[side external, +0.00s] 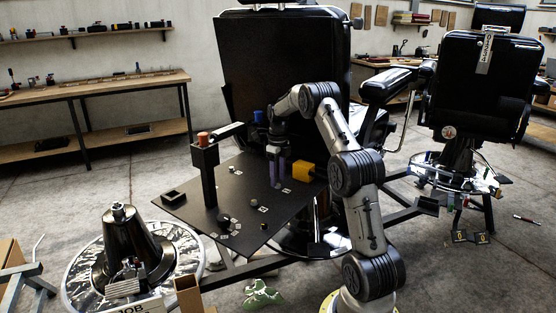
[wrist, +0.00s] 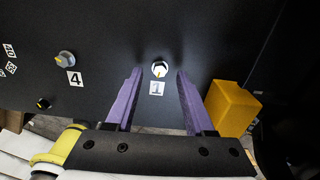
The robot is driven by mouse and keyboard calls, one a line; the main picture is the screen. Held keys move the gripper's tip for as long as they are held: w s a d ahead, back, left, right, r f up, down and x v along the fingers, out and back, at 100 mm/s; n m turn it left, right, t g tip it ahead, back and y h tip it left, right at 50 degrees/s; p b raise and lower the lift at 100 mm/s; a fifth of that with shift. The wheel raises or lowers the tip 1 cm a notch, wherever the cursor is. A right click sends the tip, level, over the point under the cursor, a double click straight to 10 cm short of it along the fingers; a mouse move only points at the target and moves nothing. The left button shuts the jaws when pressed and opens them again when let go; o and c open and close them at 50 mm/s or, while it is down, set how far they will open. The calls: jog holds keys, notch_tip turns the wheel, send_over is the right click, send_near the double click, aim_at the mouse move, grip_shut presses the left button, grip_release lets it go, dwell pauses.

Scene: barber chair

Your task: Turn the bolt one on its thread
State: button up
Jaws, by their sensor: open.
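Bolt one (wrist: 160,69) has a round, pale head with a yellow mark. It sits on the black panel just above the white label "1" (wrist: 157,89) in the wrist view. My gripper (wrist: 159,74) is open, with its two purple fingers on either side of the bolt in that view. Dark gaps show between the bolt head and both fingers, so they look apart from it. In the side view my gripper (side external: 276,184) points down at the panel (side external: 245,180); I cannot make out bolt one clearly there.
A grey knob (wrist: 65,58) with label "4" (wrist: 75,78) is left of bolt one. A yellow block (wrist: 232,107) stands close to the right finger; it also shows in the side view (side external: 301,172).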

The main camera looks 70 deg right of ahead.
notch_tip(320, 180, up, 13)
dwell(0.3)
jog(key=m, duration=3.6)
send_near(278, 184)
notch_tip(278, 184, down, 8)
jog(key=shift+a+r, duration=0.1)
grip_shut()
